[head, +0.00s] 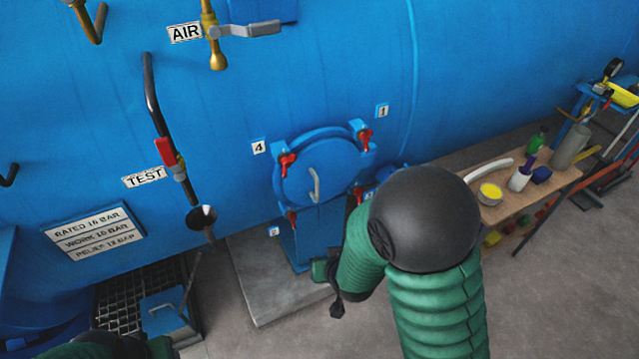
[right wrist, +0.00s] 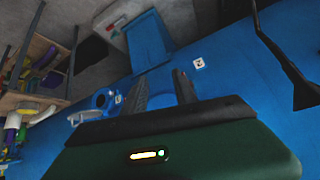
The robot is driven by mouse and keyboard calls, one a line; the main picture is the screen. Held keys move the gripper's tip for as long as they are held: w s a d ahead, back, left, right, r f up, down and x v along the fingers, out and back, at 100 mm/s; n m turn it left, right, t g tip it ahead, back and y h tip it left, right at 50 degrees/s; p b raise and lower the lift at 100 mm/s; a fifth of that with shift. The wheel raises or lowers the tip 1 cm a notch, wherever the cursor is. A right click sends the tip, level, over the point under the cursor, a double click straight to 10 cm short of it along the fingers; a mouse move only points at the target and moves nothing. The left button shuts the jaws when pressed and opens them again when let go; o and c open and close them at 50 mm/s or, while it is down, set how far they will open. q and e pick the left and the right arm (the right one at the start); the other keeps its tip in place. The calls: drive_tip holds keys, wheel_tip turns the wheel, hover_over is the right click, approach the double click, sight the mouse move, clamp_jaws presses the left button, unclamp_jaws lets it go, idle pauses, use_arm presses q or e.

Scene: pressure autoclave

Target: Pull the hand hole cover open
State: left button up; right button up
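The hand hole cover (head: 297,187) is a round blue disc on the blue vessel wall, with a curved grey handle (head: 315,185) at its middle. It looks closed against its flange. Red wing nuts (head: 287,164) sit around its rim, and the lower right of the rim is partly hidden by my right arm. That gripper is below the cover, clear of the handle. Only part of my left arm shows at the bottom left; its gripper is not visible.
A wooden bench (head: 545,185) with bottles, a yellow-topped tin (head: 490,193) and a grey jug (head: 570,146) stands at the right. A red-handled test valve (head: 165,152) and a rating plate (head: 93,233) are left of the cover. A grey slab (head: 265,290) lies on the floor below.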

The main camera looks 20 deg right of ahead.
sight(317, 189)
drive_tip(key=w+d+m+t+h, duration=0.1)
drive_tip(key=w+d+t+h, duration=0.1)
drive_tip(key=w+d+t, duration=0.15)
wheel_tip(317, 189, up, 6)
drive_tip(key=f+n+t, duration=0.1)
drive_tip(key=n+t, duration=0.1)
drive_tip(key=t, duration=0.4)
drive_tip(key=shift+t, duration=0.25)
drive_tip(key=w+p, duration=0.1)
drive_tip(key=w, duration=0.4)
drive_tip(key=w+d+p, duration=0.1)
drive_tip(key=w, duration=0.4)
drive_tip(key=w+d+r+p, duration=0.1)
drive_tip(key=w, duration=0.4)
drive_tip(key=shift+w, duration=0.15)
drive_tip(key=shift+w+f, duration=0.15)
drive_tip(key=shift+w, duration=0.15)
clamp_jaws()
